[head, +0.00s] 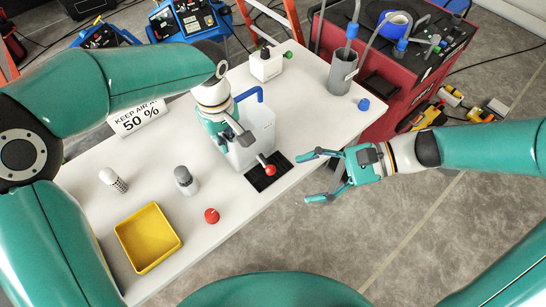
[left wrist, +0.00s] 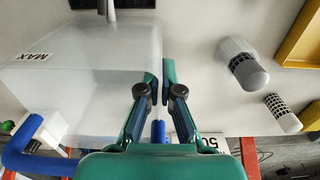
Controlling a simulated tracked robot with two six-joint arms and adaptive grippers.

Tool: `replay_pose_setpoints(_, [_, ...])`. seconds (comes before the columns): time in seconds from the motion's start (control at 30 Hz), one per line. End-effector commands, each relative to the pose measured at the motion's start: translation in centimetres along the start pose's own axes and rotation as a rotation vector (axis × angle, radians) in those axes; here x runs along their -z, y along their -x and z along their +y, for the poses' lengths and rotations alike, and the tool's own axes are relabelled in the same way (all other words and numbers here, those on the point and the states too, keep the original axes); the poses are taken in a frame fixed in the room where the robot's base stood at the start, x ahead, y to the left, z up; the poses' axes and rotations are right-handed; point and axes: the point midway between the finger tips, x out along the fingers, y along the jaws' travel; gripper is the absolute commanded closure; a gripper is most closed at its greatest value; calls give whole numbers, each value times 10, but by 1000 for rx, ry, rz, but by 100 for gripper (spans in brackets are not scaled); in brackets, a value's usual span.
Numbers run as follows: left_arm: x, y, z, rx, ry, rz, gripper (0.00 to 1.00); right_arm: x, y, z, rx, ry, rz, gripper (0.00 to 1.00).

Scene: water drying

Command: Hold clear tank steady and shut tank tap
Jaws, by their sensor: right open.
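The clear tank (head: 258,132), a whitish see-through box, stands upright on the white table with a blue pipe (head: 248,94) at its top. Its tap has a red knob (head: 270,170) low on the front, over a black mat (head: 268,182). My left gripper (head: 238,138) is at the tank's left side. In the left wrist view its fingers (left wrist: 160,75) close on the edge of the tank (left wrist: 85,85), which bears a MAX label.
A yellow tray (head: 150,237), a red cap (head: 211,216) and two grey-white cylinders (head: 186,180) (head: 112,179) are on the table's left part. A white box (head: 266,65) and a grey cup (head: 342,74) stand behind. A red cart (head: 420,60) adjoins at right.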

Motion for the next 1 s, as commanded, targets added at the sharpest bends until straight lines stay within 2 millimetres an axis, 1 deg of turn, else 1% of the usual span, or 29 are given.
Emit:
replay_pose_setpoints(0.1, [0,0,0,0,0,1,100,17,-4,-15,126,28,-159,31])
replay_pose_setpoints(0.17, [0,0,0,0,0,1,100,31,-3,-21,203,17,-210,31])
replay_pose_setpoints(0.23, [0,0,0,0,0,0,100,49,-2,-25,279,-23,-250,31])
replay_pose_setpoints(0.33, [0,0,0,0,0,0,100,75,-1,-23,352,-118,-282,31])
replay_pose_setpoints(0.4, [0,0,0,0,0,0,100,91,-1,-17,376,-179,-290,31])
replay_pose_setpoints(0.5, [0,0,0,0,0,0,100,106,-2,-8,391,-232,-299,31])
replay_pose_setpoints(0.6, [0,0,0,0,0,0,100,112,-3,-5,402,-259,-302,31])
replay_pose_setpoints(0.73, [0,0,0,0,0,0,100,110,-11,-9,404,-261,-301,31])
replay_pose_setpoints(0.87, [0,0,0,0,0,0,100,106,-29,-16,400,-261,-301,31])
replay_pose_setpoints(1.0, [0,0,0,0,0,0,100,99,-53,-27,398,-260,-301,31])
